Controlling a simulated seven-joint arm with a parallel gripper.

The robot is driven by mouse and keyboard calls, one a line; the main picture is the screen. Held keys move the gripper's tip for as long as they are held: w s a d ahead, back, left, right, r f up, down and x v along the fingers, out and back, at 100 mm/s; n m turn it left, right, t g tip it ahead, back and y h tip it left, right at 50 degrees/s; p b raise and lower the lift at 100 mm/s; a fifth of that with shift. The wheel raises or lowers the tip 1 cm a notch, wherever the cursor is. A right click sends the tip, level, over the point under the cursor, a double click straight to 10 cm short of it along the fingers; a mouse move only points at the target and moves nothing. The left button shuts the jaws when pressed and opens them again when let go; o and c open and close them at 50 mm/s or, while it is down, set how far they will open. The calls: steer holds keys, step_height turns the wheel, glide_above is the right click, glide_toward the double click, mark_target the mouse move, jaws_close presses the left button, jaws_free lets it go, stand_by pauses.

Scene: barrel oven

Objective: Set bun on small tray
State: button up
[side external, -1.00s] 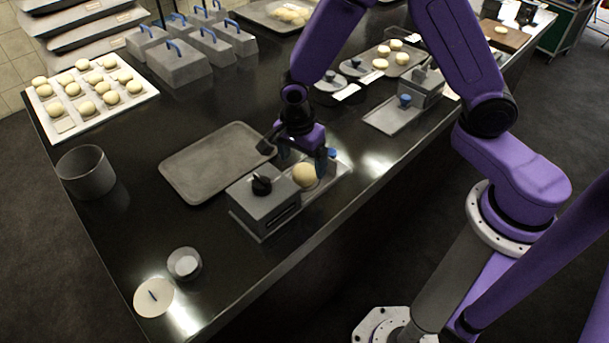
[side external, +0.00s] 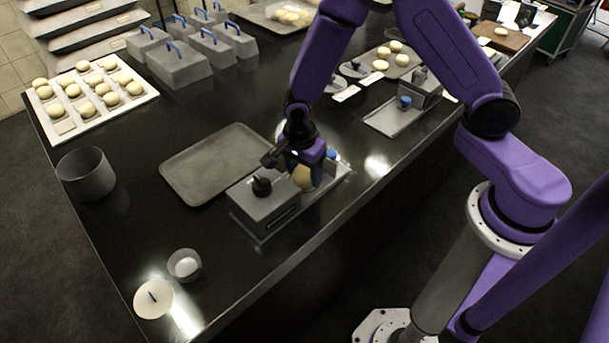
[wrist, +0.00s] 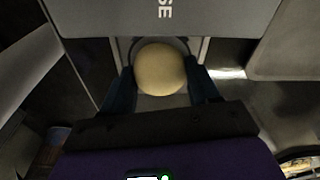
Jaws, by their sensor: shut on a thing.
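A round pale bun (side external: 304,178) is between the fingers of my gripper (side external: 300,172), at the grey box-like device (side external: 265,208) with a black knob. In the wrist view the bun (wrist: 160,69) sits between the two dark fingertips (wrist: 162,80), over a round plate on the device's base. My gripper is shut on the bun. Whether the bun touches the plate beneath is hard to tell. An empty grey tray (side external: 215,160) lies flat on the counter to the left of the device.
A white board (side external: 65,127) with several buns lies at the far left. A grey round container (side external: 86,174) stands left of the tray, and a small cup (side external: 184,264) and a white lidded disc (side external: 154,298) are at the front. Several lidded grey boxes (side external: 178,65) stand behind.

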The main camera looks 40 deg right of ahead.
mark_target(305, 169)
steer(key=shift+r, duration=0.1)
steer(key=shift+r, duration=0.45)
step_height(305, 169, up, 2)
steer(key=shift+r, duration=0.1)
steer(key=s+d+r, duration=0.4)
steer(key=s+r, duration=0.5)
steer(key=s, duration=0.4)
steer(key=shift+s+r, duration=0.15)
steer(key=shift+r, duration=0.2)
